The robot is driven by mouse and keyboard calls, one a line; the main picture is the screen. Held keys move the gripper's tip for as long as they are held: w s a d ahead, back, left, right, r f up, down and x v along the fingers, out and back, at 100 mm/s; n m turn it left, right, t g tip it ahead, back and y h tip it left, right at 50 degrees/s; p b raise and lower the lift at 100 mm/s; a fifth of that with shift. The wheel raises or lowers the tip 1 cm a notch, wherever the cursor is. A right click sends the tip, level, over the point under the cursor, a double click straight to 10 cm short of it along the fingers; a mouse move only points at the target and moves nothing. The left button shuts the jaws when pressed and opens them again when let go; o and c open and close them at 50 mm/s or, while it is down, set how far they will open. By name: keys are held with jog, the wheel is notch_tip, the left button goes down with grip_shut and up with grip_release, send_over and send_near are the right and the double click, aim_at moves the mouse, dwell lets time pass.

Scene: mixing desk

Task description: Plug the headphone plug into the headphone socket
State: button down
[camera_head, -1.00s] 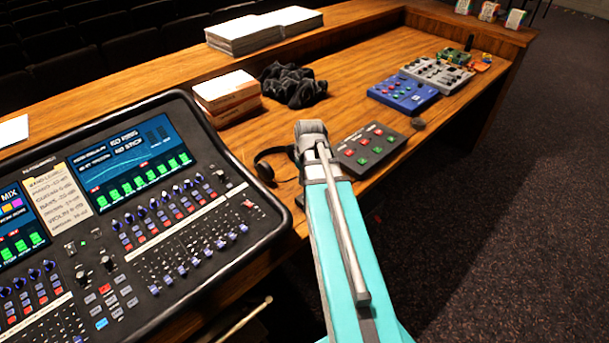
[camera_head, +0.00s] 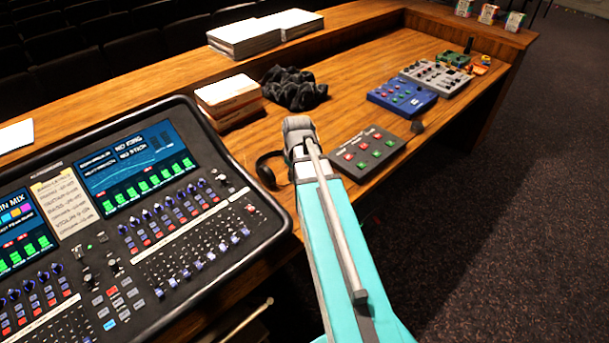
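Black headphones (camera_head: 266,168) lie on the wooden desk, partly hidden behind my arm; only a curved part of the band shows, to the left of my arm. I cannot make out the headphone plug or the headphone socket. The mixing console (camera_head: 130,215) with two lit screens and rows of faders fills the left of the view. My arm reaches from the bottom of the view toward the desk, and its wrist hides my gripper and whatever is under it.
A grey box with red and green buttons (camera_head: 367,151) lies right of my arm. Blue (camera_head: 402,97) and grey (camera_head: 437,76) devices stand farther right. A crumpled black cloth (camera_head: 293,88), a book stack (camera_head: 229,97) and papers (camera_head: 262,32) lie behind. Bare desk shows between them.

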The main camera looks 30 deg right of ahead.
jog(key=w+a+r+p, duration=0.4)
jog(key=w+a+r, duration=0.1)
jog(key=w+a, duration=0.35)
jog(key=w+a+r+p, duration=0.45)
jog(key=w+a, duration=0.35)
jog(key=a, duration=0.2)
jog(key=b, duration=0.8)
send_over(214, 171)
jog(key=f, duration=0.8)
jog(key=shift+s+d+f, duration=0.1)
jog(key=shift+s+f, duration=0.15)
jog(key=shift+f, duration=0.15)
jog(key=shift+w+f+b, duration=0.1)
jog(key=shift+f+b, duration=0.65)
jog(key=shift+b, duration=0.05)
jog(key=shift+f+b, duration=0.6)
jog(key=shift+b, duration=0.05)
dwell(1.8)
jog(key=c, duration=0.5)
grip_release()
jog(key=shift+c, duration=0.2)
